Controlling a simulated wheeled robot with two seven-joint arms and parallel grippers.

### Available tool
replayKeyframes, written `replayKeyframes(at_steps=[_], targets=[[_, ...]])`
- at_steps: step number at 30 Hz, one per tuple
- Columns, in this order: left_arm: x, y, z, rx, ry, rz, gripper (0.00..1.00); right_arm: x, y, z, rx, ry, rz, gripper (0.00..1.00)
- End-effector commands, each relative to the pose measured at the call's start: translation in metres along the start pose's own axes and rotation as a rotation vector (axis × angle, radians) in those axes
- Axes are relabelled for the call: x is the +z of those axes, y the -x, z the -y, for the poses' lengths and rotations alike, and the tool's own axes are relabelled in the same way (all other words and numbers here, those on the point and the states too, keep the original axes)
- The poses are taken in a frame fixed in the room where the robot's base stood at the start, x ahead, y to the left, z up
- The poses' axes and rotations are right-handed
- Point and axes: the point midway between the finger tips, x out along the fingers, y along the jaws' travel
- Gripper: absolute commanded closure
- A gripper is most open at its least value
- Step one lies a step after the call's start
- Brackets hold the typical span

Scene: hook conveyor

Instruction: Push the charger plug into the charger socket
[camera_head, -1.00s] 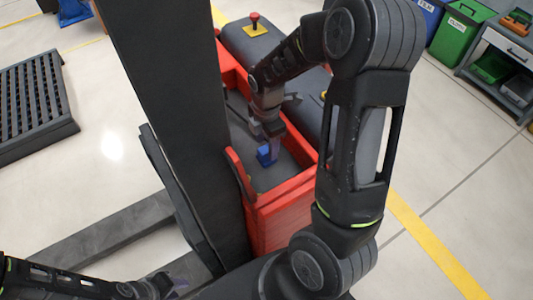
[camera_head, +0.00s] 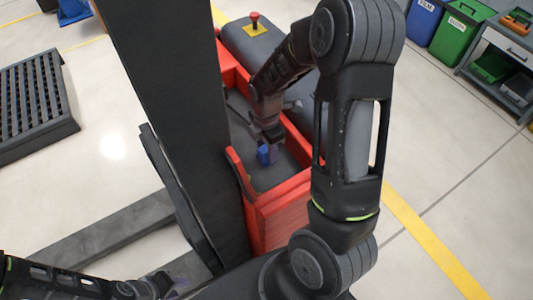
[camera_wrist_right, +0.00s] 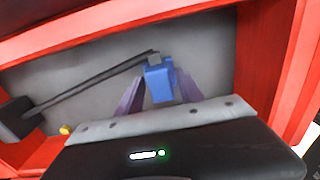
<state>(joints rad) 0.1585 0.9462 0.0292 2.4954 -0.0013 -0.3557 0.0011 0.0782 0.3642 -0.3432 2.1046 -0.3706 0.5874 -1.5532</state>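A small blue block (camera_wrist_right: 160,83), which looks like the charger plug, is between the two purple-grey fingers of my right gripper (camera_wrist_right: 160,78). The fingers lie close against both its sides and look shut on it. A dark rod or cable runs from its grey end to a black block (camera_wrist_right: 14,118) at the left. I cannot make out the socket. My left gripper (camera_head: 168,285) is low at the left, away from the bay; its opening is unclear.
Red walls (camera_head: 285,197) surround the bay, and a tall black mast (camera_head: 165,110) stands at its left. A red button on a yellow plate (camera_head: 255,27) sits on the vehicle behind. Bins and a workbench stand at the far right. Floor at right is clear.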

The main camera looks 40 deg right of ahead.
Motion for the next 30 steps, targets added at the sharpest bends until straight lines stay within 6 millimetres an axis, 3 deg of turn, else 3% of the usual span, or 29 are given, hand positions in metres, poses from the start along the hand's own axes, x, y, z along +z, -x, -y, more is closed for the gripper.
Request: replayKeyframes(at_steps=[15, 25, 30], targets=[[0.000, 0.000, 0.000, 0.000, 0.000, 0.000, 0.67, 0.000, 0.000, 0.000, 0.000, 0.000, 0.000, 0.99], [0.000, 0.000, 0.000, 0.000, 0.000, 0.000, 0.67, 0.000, 0.001, 0.000, 0.001, 0.000, 0.000, 1.00], [0.000, 0.000, 0.000, 0.000, 0.000, 0.000, 0.67, 0.000, 0.013, -0.001, 0.003, 0.000, 0.000, 1.00]])
